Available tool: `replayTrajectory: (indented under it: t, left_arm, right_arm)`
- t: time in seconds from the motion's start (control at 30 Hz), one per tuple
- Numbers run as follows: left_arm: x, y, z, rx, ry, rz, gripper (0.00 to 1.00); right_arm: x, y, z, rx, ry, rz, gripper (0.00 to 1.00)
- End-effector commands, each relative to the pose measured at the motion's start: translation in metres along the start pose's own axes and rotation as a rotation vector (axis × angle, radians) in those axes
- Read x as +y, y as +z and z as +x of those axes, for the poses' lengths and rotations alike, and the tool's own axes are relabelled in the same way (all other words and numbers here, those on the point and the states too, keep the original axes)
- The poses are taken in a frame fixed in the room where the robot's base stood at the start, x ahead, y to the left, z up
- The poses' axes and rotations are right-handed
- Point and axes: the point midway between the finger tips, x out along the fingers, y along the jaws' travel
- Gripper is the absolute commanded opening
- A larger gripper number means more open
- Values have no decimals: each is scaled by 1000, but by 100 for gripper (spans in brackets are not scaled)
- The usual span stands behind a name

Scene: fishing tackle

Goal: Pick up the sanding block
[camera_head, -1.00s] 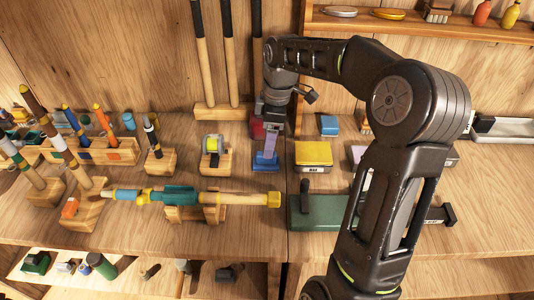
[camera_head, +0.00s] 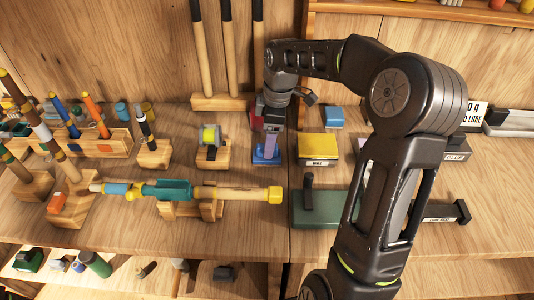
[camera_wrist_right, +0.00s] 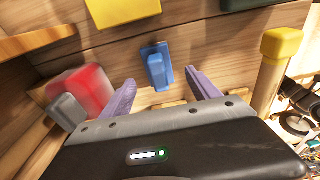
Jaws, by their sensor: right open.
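A small blue block with a raised grip (camera_head: 265,157), which looks like the sanding block, sits on the bench near the middle of the head view. It also shows in the right wrist view (camera_wrist_right: 157,68), between and beyond the finger tips. My right gripper (camera_head: 270,147) is over it with its purple fingers pointing down, and partly covers it. In the wrist view the right gripper (camera_wrist_right: 161,80) is open, with one finger on each side of the block and nothing held. Whether a finger touches the block cannot be told. My left gripper is not in view.
A red and grey object (camera_wrist_right: 85,95) is close beside one finger. A yellow box (camera_head: 317,147) and a yellow-capped rod on a wooden stand (camera_head: 240,193) are near the block. A green tool (camera_head: 325,207) lies in front. Upright rods (camera_head: 230,50) stand behind.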

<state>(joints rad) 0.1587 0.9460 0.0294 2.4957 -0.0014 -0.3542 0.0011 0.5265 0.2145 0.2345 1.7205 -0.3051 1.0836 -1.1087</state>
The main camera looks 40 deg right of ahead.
Motion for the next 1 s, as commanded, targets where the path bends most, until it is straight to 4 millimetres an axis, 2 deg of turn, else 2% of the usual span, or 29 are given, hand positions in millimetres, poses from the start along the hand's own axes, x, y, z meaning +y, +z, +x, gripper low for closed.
replayTrajectory:
  t: [0.4,0.73,1.0]
  left_arm:
    - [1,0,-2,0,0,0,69]
    - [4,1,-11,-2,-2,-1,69]
    - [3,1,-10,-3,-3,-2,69]
  right_arm:
    - [0,0,8,0,0,1,71]
    - [2,1,51,0,-3,0,71]
    - [2,1,57,0,0,1,71]
